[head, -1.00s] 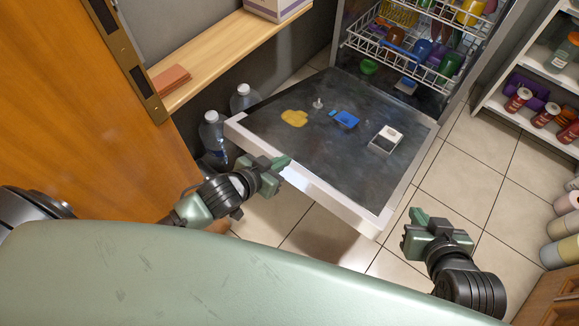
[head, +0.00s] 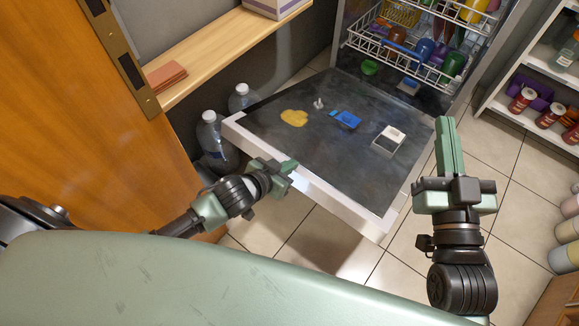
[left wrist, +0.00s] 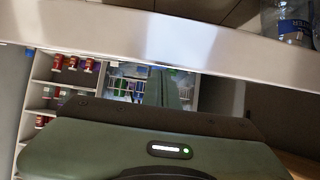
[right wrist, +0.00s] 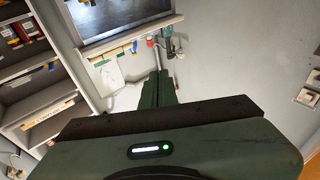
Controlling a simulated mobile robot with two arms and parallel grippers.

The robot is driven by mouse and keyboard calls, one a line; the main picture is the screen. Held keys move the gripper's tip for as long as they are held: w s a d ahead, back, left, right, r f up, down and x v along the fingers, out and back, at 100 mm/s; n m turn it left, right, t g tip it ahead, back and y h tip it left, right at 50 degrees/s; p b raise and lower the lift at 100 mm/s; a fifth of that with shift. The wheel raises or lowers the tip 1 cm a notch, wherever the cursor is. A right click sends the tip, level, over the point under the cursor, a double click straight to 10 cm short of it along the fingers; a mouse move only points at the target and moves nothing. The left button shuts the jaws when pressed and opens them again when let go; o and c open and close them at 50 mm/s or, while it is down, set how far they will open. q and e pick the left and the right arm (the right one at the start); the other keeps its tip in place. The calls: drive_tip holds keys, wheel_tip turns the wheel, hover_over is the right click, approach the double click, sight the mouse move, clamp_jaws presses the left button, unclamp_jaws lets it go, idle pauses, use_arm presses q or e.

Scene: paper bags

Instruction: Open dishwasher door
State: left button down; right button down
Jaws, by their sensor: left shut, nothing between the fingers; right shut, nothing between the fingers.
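The dishwasher door (head: 355,155) is folded down and lies nearly flat, its dark inner face up. Its pale outer edge (head: 318,186) faces me. My left gripper (head: 290,168) is shut and empty, its fingertips at or very close to this edge near the door's left corner; contact is unclear. The edge also crosses the left wrist view (left wrist: 180,42). My right gripper (head: 446,120) is shut and empty, to the right of the door, its fingers pointing toward the dishwasher. In the right wrist view its closed fingers (right wrist: 160,80) show against a wall.
A yellow patch (head: 294,118), a blue piece (head: 347,119) and a white box (head: 388,140) are on the door. Dish racks (head: 410,60) hold cups. Bottles (head: 215,135) stand left of the door, shelves (head: 530,110) at right. Tiled floor is free at front right.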

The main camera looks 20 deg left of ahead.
use_arm(q)
drive_tip(key=shift+f, duration=0.1)
use_arm(e)
drive_tip(key=shift+r, duration=0.3)
